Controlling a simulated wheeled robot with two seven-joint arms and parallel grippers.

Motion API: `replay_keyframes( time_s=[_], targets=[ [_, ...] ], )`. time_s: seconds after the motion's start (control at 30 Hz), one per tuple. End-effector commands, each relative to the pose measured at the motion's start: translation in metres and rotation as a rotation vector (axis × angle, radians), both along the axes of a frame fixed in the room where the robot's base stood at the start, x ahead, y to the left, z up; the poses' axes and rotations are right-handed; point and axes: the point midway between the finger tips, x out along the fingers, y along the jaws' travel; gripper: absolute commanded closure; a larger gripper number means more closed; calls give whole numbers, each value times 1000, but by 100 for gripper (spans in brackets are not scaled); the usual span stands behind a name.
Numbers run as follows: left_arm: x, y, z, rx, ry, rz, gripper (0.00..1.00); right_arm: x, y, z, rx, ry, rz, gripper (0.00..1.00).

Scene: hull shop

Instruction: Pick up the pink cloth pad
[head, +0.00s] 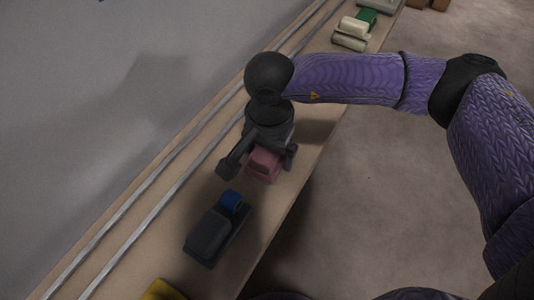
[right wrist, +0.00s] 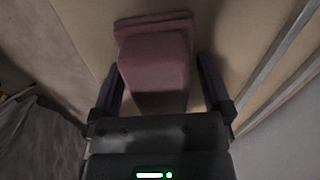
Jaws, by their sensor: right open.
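The pink cloth pad (head: 263,165) lies on the wooden bench, partly hidden under my right gripper in the head view. In the right wrist view the pad (right wrist: 155,60) is a pink block on a wider flat pink base. My right gripper (head: 258,168) is open, with one finger on each side of the pad. In the right wrist view the fingers of the gripper (right wrist: 160,85) flank the block, with a gap on each side. Whether the fingers touch the bench cannot be told. My left gripper is not in view.
A dark block with a blue part (head: 216,232) lies on the bench (head: 135,258) nearer than the pad. A yellow thing (head: 162,290) is at the lower edge. Cream and green things (head: 354,27) lie at the far end. Two metal rails (head: 140,220) run along the wall side.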

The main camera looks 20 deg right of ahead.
Motion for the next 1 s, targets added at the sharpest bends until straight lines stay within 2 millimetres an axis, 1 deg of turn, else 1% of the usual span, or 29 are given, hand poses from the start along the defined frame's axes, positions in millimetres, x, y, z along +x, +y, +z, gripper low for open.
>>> replay_keyframes(
  time_s=[0.07,0.1,0.17,0.2,0.27,0.3,0.37,0.4,0.43,0.47,0.67,0.77,0.8,0.9,1.0],
  targets=[
    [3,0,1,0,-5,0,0,0,0,2,0,0,0,0],
    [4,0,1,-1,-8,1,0,0,0,3,0,0,0,2],
    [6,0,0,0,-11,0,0,0,0,3,0,0,-1,15],
    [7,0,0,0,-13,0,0,0,0,3,0,0,-1,23],
    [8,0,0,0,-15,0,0,0,0,3,0,0,-1,36],
    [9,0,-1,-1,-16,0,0,0,0,3,0,0,-1,44],
    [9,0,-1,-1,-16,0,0,0,0,3,0,0,-1,57],
    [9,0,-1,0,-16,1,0,0,0,3,0,0,-1,66],
    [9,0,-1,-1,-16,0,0,0,0,3,0,0,-1,72],
    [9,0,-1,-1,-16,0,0,0,0,3,0,0,-1,74],
    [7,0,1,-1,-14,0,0,0,0,5,1,-1,-1,75],
    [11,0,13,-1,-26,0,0,0,0,26,0,-7,-1,75],
    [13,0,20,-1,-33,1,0,0,0,39,1,-9,-1,75],
    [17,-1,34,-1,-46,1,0,0,0,69,1,-10,-1,75],
    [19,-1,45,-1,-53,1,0,0,0,90,0,-8,-1,75]
  ],
)
